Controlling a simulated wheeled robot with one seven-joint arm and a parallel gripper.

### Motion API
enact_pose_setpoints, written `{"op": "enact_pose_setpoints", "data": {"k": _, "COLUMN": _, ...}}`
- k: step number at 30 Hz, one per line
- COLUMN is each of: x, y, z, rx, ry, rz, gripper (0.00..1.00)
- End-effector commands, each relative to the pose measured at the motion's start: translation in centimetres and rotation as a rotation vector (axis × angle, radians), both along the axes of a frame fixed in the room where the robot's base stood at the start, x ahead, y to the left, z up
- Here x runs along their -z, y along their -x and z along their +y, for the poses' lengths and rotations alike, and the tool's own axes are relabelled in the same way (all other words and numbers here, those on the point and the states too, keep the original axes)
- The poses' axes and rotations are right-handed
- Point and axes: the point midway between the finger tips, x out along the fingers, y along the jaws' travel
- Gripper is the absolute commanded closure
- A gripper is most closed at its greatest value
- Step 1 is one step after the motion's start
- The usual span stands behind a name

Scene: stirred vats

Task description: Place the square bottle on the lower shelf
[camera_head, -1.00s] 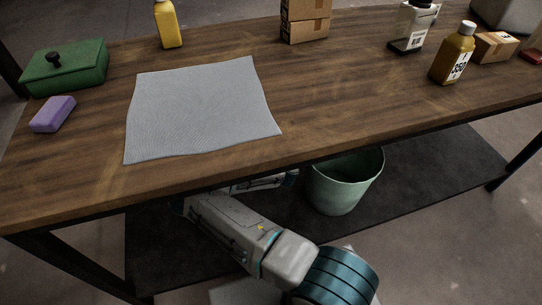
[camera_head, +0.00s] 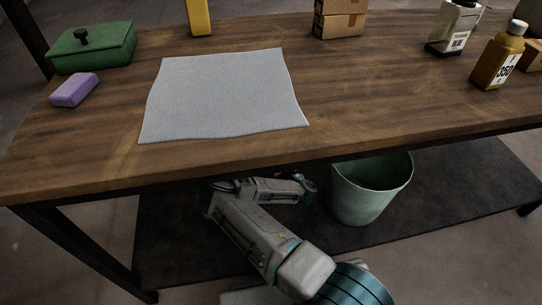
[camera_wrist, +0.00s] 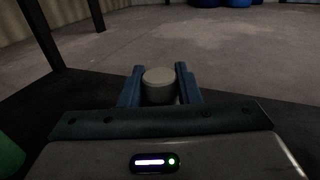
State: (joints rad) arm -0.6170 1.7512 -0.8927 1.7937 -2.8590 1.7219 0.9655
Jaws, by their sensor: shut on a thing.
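In the wrist view my gripper (camera_wrist: 160,90) is shut on a bottle (camera_wrist: 158,84). Its round, pale cap shows between the two fingers, and its body is mostly hidden, so its square shape cannot be seen. In the head view my arm reaches under the tabletop, above the dark lower shelf (camera_head: 460,190); the fingers and the held bottle are hidden there. The shelf also shows as a dark surface in the wrist view (camera_wrist: 75,85). I cannot tell whether the bottle touches the shelf.
A green bin (camera_head: 370,195) stands on the shelf right of my arm. The wooden tabletop (camera_head: 240,155) overhangs the arm. On it are a grey cloth (camera_head: 225,95), a green box (camera_head: 95,50), a purple block (camera_head: 75,90), cartons (camera_head: 340,20) and several bottles, including a yellow one (camera_head: 495,62).

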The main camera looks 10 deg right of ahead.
Motion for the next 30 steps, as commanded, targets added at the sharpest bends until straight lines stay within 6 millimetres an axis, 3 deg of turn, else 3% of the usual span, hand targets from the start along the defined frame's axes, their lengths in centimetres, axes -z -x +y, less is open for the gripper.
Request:
{"op": "enact_pose_setpoints", "data": {"k": 2, "x": 0.2, "y": 0.0, "z": 0.0, "rx": 0.0, "ry": 0.0, "rz": 0.0, "gripper": 1.0}}
{"op": "enact_pose_setpoints", "data": {"k": 3, "x": 0.3, "y": 0.0, "z": 0.0, "rx": 0.0, "ry": 0.0, "rz": 0.001, "gripper": 0.62}}
{"op": "enact_pose_setpoints", "data": {"k": 5, "x": 0.3, "y": 0.0, "z": 0.0, "rx": 0.001, "ry": 0.0, "rz": 0.001, "gripper": 0.49}}
{"op": "enact_pose_setpoints", "data": {"k": 17, "x": -0.2, "y": 0.5, "z": -0.3, "rx": 0.001, "ry": 0.0, "rz": 0.002, "gripper": 0.49}}
{"op": "enact_pose_setpoints", "data": {"k": 30, "x": -0.4, "y": 8.6, "z": -3.7, "rx": 0.002, "ry": 0.002, "rz": 0.005, "gripper": 0.49}}
